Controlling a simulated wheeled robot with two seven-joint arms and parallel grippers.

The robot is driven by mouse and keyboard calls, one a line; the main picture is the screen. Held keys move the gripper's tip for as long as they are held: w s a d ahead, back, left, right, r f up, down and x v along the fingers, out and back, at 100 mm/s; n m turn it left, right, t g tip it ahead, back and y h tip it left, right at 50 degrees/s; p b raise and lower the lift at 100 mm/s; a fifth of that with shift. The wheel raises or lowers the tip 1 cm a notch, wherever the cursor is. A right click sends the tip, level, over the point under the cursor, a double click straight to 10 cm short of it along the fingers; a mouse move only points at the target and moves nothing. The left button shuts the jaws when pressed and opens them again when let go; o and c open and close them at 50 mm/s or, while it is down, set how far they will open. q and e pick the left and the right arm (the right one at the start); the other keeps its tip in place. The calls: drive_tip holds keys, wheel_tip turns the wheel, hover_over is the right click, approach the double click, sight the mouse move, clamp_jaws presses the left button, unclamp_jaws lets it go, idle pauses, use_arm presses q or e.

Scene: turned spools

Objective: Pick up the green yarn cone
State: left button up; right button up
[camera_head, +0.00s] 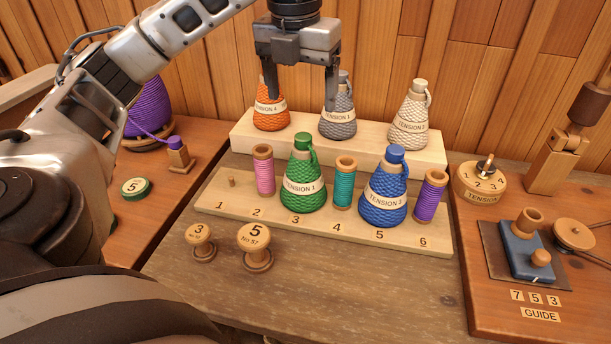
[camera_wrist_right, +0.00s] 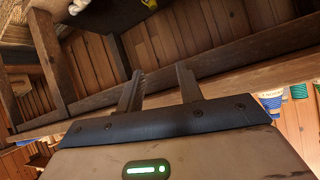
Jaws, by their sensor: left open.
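The green yarn cone (camera_head: 303,178) stands upright at position 3 on the numbered wooden rack (camera_head: 290,212), with a "TENSION 1" label on its front. My left gripper (camera_head: 305,95) is open and empty, pointing down. In the head view it appears above and behind the green cone, in front of the back shelf's orange cone (camera_head: 268,106) and grey cone (camera_head: 335,112). My right gripper is not in the head view. In the right wrist view its two fingers (camera_wrist_right: 160,88) are apart with nothing between them, away from the rack.
Pink (camera_head: 264,172) and teal (camera_head: 343,184) spools flank the green cone closely. A blue cone (camera_head: 383,190) and purple spool (camera_head: 430,196) stand further right. A white cone (camera_head: 409,118) is on the back shelf (camera_head: 370,147).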

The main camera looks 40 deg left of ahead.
sight(303, 136)
use_arm(q)
drive_tip(key=f, duration=0.7)
drive_tip(key=shift+w+a, duration=0.15)
drive_tip(key=shift+w, duration=0.25)
drive_tip(key=shift+w+a+f, duration=0.15)
drive_tip(key=shift+f, duration=1.2)
drive_tip(key=shift+w+a+f, duration=0.1)
drive_tip(key=shift+f, duration=1.25)
drive_tip(key=c, duration=1.7)
clamp_jaws()
drive_tip(key=shift+r, duration=0.2)
